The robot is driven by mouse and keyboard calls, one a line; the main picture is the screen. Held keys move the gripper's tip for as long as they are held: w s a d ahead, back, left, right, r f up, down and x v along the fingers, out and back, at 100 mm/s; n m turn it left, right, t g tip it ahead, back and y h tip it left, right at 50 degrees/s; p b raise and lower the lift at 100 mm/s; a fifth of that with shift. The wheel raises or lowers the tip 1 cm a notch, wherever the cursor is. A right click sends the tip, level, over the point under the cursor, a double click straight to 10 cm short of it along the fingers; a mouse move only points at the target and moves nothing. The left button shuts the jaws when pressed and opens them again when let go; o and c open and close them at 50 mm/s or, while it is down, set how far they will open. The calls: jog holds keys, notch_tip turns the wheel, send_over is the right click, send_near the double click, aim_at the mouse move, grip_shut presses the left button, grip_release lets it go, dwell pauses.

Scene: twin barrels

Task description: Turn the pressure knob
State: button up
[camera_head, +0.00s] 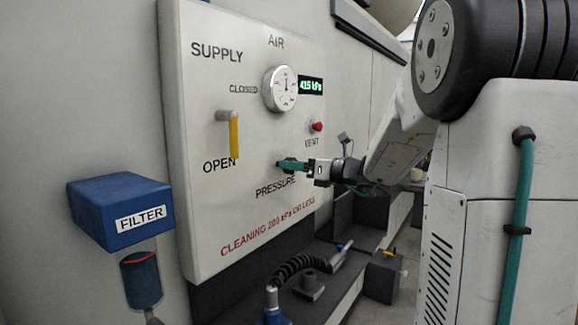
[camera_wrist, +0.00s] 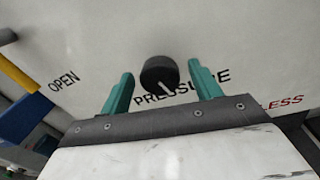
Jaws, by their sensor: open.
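My gripper (camera_head: 290,166) is open and points at the panel. In the head view the green fingers cover most of the knob. The digital readout (camera_head: 311,86) on the panel seems to show 415 kPa, beside a round dial gauge (camera_head: 281,89).
A yellow supply lever (camera_head: 233,138) points down toward OPEN. A red vent button (camera_head: 317,126) sits above and right of the knob. A blue filter box (camera_head: 120,205) juts out at the left. A black coiled hose (camera_head: 300,262) lies below the panel.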

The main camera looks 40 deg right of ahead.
jog(key=shift+x, duration=1.05)
jog(key=c, duration=0.9)
jog(key=shift+c, duration=0.2)
jog(key=shift+a+n, duration=0.1)
jog(key=shift+n, duration=0.3)
jog(key=n, duration=0.3)
jog(key=shift+n, duration=0.4)
jog(key=n, duration=0.4)
jog(key=shift+a+f+g+h, duration=0.1)
jog(key=shift+g+h, duration=0.2)
jog(key=n, duration=0.4)
jog(key=shift+s+f+h, duration=0.1)
jog(key=shift+h, duration=0.2)
jog(key=n, duration=0.4)
jog(key=shift+a+f+n+h, duration=0.1)
jog(key=shift+f+n+h, duration=0.1)
jog(key=shift+n+h, duration=0.15)
